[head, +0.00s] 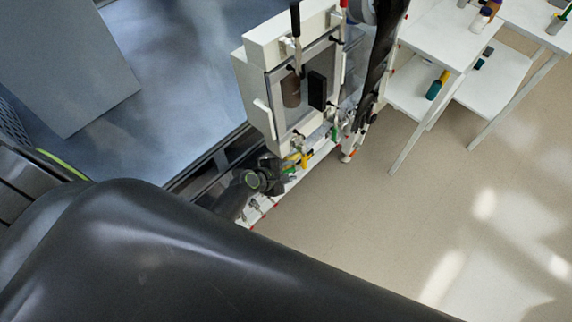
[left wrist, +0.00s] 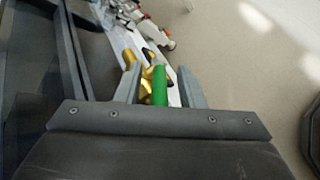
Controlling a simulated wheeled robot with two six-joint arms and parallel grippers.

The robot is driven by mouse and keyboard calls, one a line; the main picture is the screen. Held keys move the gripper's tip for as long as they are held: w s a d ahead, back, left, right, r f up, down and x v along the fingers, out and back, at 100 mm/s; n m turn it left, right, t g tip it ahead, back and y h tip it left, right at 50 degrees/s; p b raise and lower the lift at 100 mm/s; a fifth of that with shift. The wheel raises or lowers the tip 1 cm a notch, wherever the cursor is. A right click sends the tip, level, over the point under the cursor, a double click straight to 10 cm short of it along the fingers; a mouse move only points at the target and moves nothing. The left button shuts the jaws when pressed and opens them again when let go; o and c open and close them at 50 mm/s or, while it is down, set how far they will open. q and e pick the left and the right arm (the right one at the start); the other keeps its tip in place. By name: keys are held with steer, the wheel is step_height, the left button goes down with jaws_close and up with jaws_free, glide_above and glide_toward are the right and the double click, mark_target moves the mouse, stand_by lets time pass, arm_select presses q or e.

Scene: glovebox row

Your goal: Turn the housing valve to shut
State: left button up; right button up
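The housing valve has a brass-yellow body (left wrist: 134,72) and a green handle (left wrist: 159,87) in the left wrist view. In the head view its yellow part (head: 305,160) shows low on the front of the white housing (head: 262,122), small and partly hidden. My left gripper (left wrist: 161,88) is open, with the green handle standing between its fingers. Gaps show on both sides of the handle, so neither finger appears to touch it. In the head view, my left gripper (head: 280,170) is small and dark beside the valve. My right gripper is not distinguishable.
A white ledge (head: 262,205) with small fittings runs below the housing. White tables (head: 432,45) with bottles stand at the right. The beige floor (head: 400,230) in front is clear. A dark rail lies at the left in the left wrist view.

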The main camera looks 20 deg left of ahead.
arm_select(q)
steer(key=shift+s+a+r, duration=0.2)
steer(key=shift+s+r, duration=0.1)
steer(key=shift+s, duration=0.05)
steer(key=p+v, duration=0.1)
steer(key=v, duration=1.5)
steer(key=shift+s+r, duration=0.1)
steer(key=shift+s, duration=0.05)
